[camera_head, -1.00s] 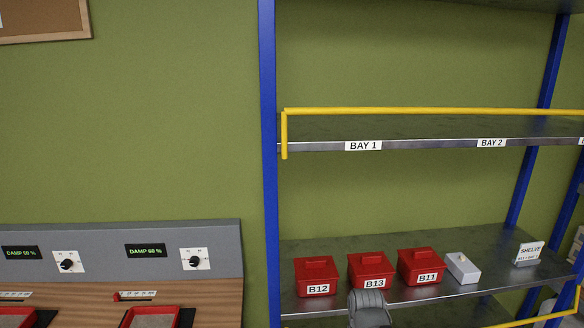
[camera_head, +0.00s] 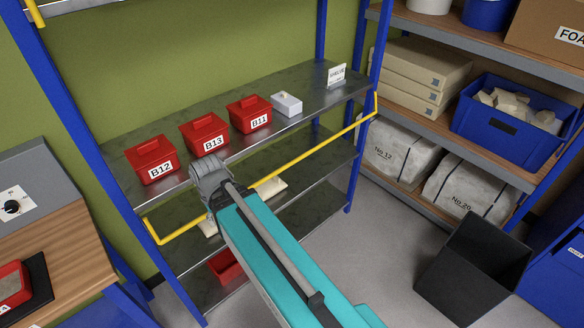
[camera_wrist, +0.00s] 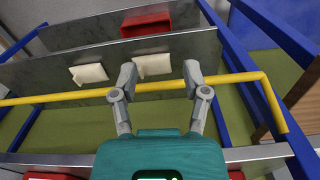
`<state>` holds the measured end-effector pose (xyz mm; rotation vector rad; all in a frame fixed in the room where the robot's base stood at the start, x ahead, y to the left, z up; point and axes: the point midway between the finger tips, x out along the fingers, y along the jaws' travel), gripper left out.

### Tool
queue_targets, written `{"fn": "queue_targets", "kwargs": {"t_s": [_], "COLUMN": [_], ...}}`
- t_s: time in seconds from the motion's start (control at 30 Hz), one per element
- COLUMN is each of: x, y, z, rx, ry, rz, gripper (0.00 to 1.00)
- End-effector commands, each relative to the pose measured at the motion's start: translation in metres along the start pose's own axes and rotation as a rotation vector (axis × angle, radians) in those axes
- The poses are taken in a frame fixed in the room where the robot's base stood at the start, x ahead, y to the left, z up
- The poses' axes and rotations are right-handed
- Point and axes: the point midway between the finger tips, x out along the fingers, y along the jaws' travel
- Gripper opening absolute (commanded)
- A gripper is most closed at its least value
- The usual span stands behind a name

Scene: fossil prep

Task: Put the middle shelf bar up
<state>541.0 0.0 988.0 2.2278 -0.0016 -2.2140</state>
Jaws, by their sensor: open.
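The middle shelf bar (camera_head: 300,155) is a yellow rail with bent ends. In the head view it slants across the front of the rack, below the front edge of the middle shelf (camera_head: 300,112). My gripper (camera_head: 207,172) is at that shelf's front, near the bar; my arm hides part of the bar. In the wrist view the bar (camera_wrist: 235,78) runs across just beyond my gripper (camera_wrist: 159,70). The two fingers are spread apart, and a stretch of bar shows between them. I cannot tell whether they touch it.
Red boxes B12 (camera_head: 151,160), B13 (camera_head: 204,134) and B11 (camera_head: 248,114), a pale box (camera_head: 287,103) and a small sign (camera_head: 336,76) stand on the middle shelf. Blue posts (camera_head: 84,135) flank the rack. A black bin (camera_head: 474,268) stands on the floor at right.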

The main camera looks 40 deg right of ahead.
Motion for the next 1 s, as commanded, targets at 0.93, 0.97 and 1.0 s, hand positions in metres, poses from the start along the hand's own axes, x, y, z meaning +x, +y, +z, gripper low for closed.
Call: {"fn": "queue_targets", "kwargs": {"t_s": [0.93,0.97,1.0], "x": [0.178,0.183,0.190], "y": [0.001,0.001,0.001], "z": [-0.009,-0.010,-0.010], "rx": [0.006,0.007,0.008], "ry": [0.023,0.023,0.024], "rz": [0.004,0.005,0.006], "gripper": [0.59,0.59,0.59]}}
